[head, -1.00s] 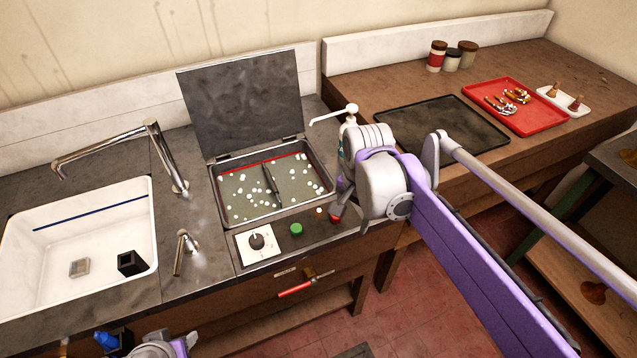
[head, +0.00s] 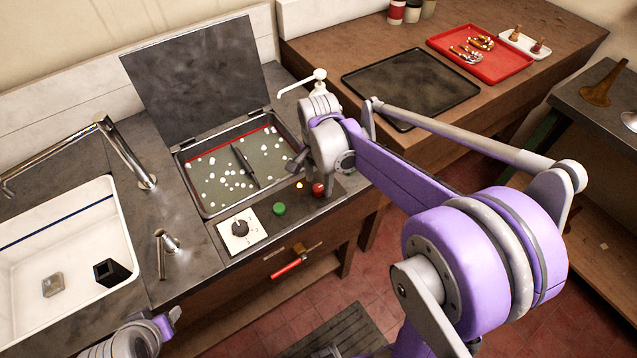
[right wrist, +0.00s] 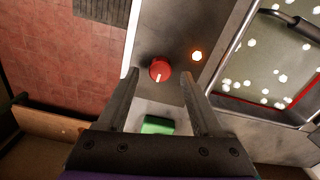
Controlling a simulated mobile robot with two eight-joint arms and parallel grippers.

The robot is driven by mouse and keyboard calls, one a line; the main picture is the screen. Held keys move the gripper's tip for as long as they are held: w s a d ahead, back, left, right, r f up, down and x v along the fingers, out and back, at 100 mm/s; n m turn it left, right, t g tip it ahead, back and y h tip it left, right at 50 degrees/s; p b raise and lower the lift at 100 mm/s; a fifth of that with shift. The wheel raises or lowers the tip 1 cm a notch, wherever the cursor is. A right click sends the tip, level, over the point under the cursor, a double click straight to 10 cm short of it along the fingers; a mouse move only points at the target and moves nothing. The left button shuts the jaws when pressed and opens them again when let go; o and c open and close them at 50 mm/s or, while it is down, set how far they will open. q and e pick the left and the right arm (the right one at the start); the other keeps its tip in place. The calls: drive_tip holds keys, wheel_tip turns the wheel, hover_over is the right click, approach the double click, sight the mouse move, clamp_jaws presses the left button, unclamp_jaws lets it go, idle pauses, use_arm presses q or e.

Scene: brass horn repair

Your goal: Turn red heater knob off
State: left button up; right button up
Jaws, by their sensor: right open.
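The red heater knob (head: 319,189) sits on the dark counter panel at the right front corner of the bath. In the right wrist view the knob (right wrist: 160,70) is round, with a white pointer mark towards the bottom of the picture. My right gripper (right wrist: 160,75) is open, its two fingers on either side of the knob in that view, with visible gaps. In the head view the right gripper (head: 307,174) is just above and beside the knob. I cannot tell whether it touches.
An amber light (head: 299,185) glows beside the knob. The bath (head: 225,213) with white floating balls and a raised lid lies behind. A red-handled valve (head: 287,268) is on the counter front.

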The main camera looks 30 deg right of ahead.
drive_tip(key=shift+f, duration=0.6)
clamp_jaws()
